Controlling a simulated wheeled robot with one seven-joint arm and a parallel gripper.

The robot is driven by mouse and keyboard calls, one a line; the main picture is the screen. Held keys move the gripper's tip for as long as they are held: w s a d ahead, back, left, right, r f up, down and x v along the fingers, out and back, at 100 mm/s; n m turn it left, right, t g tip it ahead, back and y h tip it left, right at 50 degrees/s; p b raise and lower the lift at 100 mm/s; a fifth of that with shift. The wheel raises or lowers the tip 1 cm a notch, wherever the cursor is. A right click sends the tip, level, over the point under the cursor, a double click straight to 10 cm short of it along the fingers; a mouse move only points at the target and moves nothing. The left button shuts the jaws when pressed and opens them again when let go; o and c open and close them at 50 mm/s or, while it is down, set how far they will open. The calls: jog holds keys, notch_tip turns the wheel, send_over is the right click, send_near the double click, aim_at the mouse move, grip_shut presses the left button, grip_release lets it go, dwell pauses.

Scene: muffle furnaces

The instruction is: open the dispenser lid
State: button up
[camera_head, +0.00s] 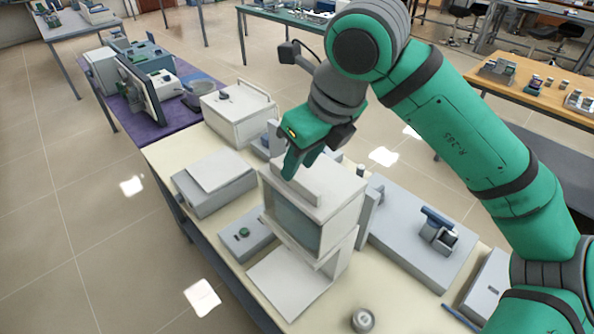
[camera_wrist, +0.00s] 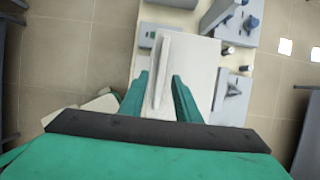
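The dispenser (camera_head: 332,215) is a white box with a grey window in its front, raised over a flat white plate on the bench. Its top, which appears to be the lid, bears a narrow raised white bar (camera_head: 293,187). My gripper (camera_head: 299,168) points down at this top. In the wrist view my gripper (camera_wrist: 161,76) is open, its green fingers apart on either side of the raised bar (camera_wrist: 163,60). I see a gap beside the bar and cannot tell if a finger touches it. The lid looks shut and lies flat.
A grey flat-topped box (camera_head: 215,180) stands left of the dispenser, and a white furnace-like box (camera_head: 238,110) behind it. A low grey unit (camera_head: 420,235) with a small clamp-like device lies to the right. A small round metal container (camera_head: 363,320) stands at the front.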

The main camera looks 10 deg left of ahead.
aim_at(297, 178)
jog(key=shift+x, duration=2)
jog(key=shift+w+d, duration=0.15)
jog(key=shift+d, duration=0.05)
grip_shut()
